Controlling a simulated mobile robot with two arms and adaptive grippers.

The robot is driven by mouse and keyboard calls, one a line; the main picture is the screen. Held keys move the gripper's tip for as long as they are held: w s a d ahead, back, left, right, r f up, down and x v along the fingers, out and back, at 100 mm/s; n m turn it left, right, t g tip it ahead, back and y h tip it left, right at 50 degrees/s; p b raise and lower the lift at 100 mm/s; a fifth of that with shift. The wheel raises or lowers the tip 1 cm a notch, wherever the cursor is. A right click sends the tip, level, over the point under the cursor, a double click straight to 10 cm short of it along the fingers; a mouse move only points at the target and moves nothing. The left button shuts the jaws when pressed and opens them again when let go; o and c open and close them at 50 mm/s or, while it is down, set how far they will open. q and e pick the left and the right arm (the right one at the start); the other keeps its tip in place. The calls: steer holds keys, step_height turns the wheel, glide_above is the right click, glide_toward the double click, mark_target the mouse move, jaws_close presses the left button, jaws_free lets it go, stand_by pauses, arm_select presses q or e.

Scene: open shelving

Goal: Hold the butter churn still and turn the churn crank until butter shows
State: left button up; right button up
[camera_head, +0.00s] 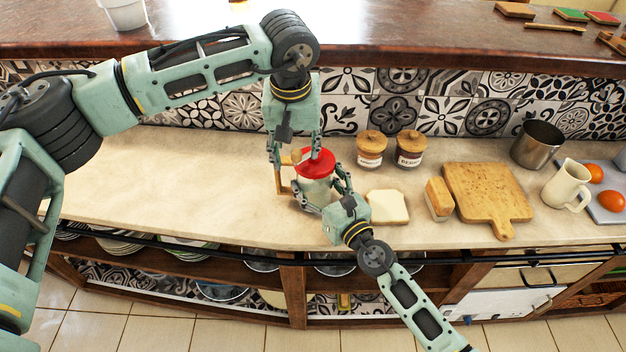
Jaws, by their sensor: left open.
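The butter churn (316,190) is a glass jar with a red lid (317,162), upright on the counter; pale contents show through the glass. The wooden churn crank (281,180) is at its left side, with a round knob (296,156) near the lid. My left gripper (296,152) points down from above, open, with its fingers on either side of the knob. My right gripper (323,194) reaches in from the front right, its fingers around the jar, seemingly shut on it. The fingers partly hide the jar and crank.
The counter (170,185) is clear on the left.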

arm_select(q)
steer(key=shift+f, duration=0.8)
steer(key=shift+c, duration=0.6)
jaws_close()
steer(key=shift+a, duration=0.1)
